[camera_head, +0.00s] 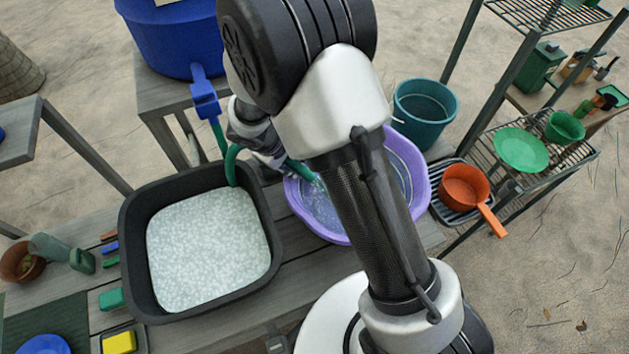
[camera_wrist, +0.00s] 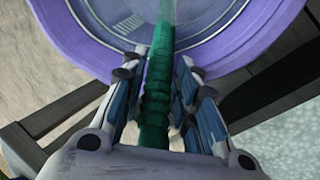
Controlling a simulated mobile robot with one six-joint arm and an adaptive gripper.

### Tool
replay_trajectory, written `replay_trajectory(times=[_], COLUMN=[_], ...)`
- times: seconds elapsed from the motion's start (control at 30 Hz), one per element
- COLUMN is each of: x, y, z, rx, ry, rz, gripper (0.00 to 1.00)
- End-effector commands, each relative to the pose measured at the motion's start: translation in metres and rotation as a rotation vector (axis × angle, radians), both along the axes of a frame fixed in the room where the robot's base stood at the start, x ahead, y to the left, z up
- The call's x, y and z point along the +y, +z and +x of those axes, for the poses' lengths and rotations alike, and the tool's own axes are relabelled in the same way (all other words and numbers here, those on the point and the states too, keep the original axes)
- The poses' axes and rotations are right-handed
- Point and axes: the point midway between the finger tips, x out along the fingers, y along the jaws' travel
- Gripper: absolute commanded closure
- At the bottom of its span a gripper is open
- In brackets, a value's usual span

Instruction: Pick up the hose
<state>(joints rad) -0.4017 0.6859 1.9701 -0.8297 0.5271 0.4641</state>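The green hose (camera_head: 231,166) hangs from the blue tap under the blue barrel, dips by the black tub and bends up to my gripper (camera_head: 272,155). Its open end points over the purple basin, with water coming out. In the wrist view, the hose (camera_wrist: 157,95) runs between the two fingers of my gripper (camera_wrist: 162,75). The fingertips lie close along both sides of it, and the gripper looks shut on it. My arm hides part of the basin and gripper in the head view.
The blue barrel (camera_head: 172,38) stands on a wooden stand behind. A black tub (camera_head: 130,250) with white foamy contents stands left of the purple basin (camera_head: 419,180). A teal bucket (camera_head: 424,108) and an orange pan (camera_head: 463,187) are to the right, beside a metal rack (camera_head: 478,150).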

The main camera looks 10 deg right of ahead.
Motion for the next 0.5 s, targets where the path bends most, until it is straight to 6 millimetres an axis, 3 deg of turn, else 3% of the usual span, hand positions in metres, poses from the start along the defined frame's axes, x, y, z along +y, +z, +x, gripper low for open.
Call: replay_trajectory(times=[0.07, 0.5], x=[0.0002, 0.0004], y=[0.001, 0.0015], z=[0.0001, 0.0002], rx=[-0.001, -0.001], ry=[0.0, 0.0], rz=[0.001, 0.0], gripper=[0.72, 0.99])
